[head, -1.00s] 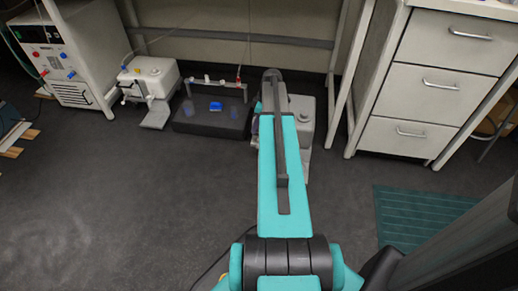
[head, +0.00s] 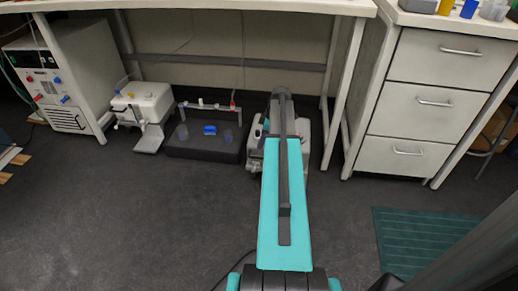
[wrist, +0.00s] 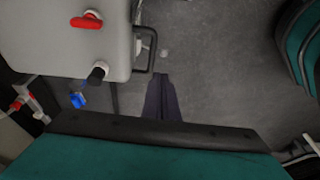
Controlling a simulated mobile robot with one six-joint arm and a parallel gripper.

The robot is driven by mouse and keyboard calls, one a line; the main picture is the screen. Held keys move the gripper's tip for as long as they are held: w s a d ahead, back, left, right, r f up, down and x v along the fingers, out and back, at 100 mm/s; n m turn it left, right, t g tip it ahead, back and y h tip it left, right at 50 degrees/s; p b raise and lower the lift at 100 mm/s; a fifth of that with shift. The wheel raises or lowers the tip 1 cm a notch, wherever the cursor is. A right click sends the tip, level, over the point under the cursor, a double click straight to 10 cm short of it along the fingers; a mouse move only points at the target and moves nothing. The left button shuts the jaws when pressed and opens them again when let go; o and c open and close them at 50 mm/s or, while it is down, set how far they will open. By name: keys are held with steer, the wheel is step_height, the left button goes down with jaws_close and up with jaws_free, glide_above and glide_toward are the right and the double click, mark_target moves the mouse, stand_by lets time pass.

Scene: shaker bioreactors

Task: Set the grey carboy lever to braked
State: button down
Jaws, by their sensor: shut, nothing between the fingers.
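A grey carboy (head: 304,128) stands on the floor under the bench, partly hidden behind my arm in the head view. In the wrist view the pale grey container at upper left (wrist: 55,50) appears to be this carboy. It has a red lever (wrist: 87,20) on its upper face, a black knob (wrist: 97,74) near its corner and a dark handle (wrist: 149,52) at its right side. My gripper (wrist: 161,76) is shut and empty, over the floor just right of and below the carboy corner, apart from the red lever. My arm hides the gripper in the head view.
A dark tray unit (head: 203,147) with a blue piece stands left of the carboy, with a white carboy (head: 146,100) farther left. A bench leg (head: 340,90) and drawers (head: 405,155) stand to the right. The floor (head: 150,220) in front is clear.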

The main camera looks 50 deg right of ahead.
steer(key=b, duration=0.5)
glide_above(254, 169)
steer(key=d, duration=0.1)
step_height(254, 169, down, 10)
steer(key=shift+s+f, duration=0.2)
steer(key=shift+f, duration=0.9)
steer(key=shift+a, duration=0.5)
steer(key=shift+d, duration=0.3)
steer(key=shift+s+d, duration=0.15)
steer(key=shift+d, duration=0.1)
steer(key=shift+a+f+b, duration=0.1)
steer(key=shift+a+b, duration=0.05)
steer(key=shift+b, duration=0.15)
